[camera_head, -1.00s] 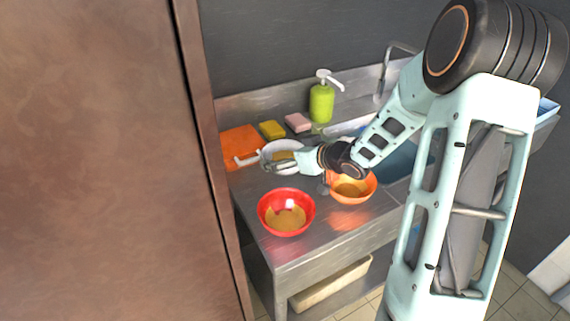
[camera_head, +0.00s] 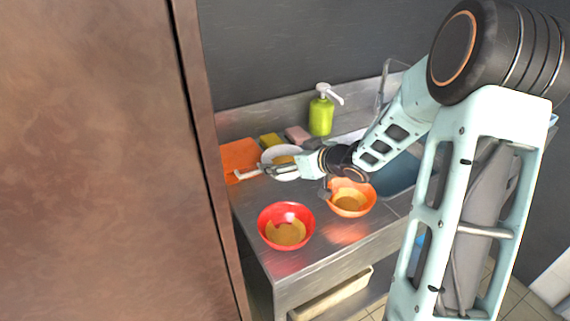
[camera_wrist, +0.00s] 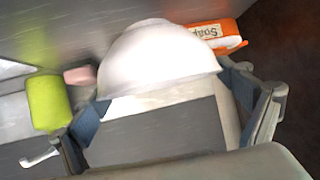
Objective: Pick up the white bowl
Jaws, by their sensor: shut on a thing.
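The white bowl (camera_head: 270,155) is at the back left of the steel counter in the head view, partly hidden by my gripper (camera_head: 264,169). A yellowish-brown patch shows inside it. In the wrist view the white bowl (camera_wrist: 160,58) fills the space between the two fingers of my gripper (camera_wrist: 168,100), one at each side. My gripper is shut on it. The bowl appears a little above the counter, overlapping the sponges behind it.
A red bowl (camera_head: 286,212) and an orange bowl (camera_head: 366,206) stand in front. An orange packet (camera_head: 236,156), yellow sponge (camera_head: 270,139), pink sponge (camera_head: 297,134) and green pump bottle (camera_head: 321,116) are behind. A sink (camera_head: 398,178) lies right; a brown panel (camera_head: 95,160) stands left.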

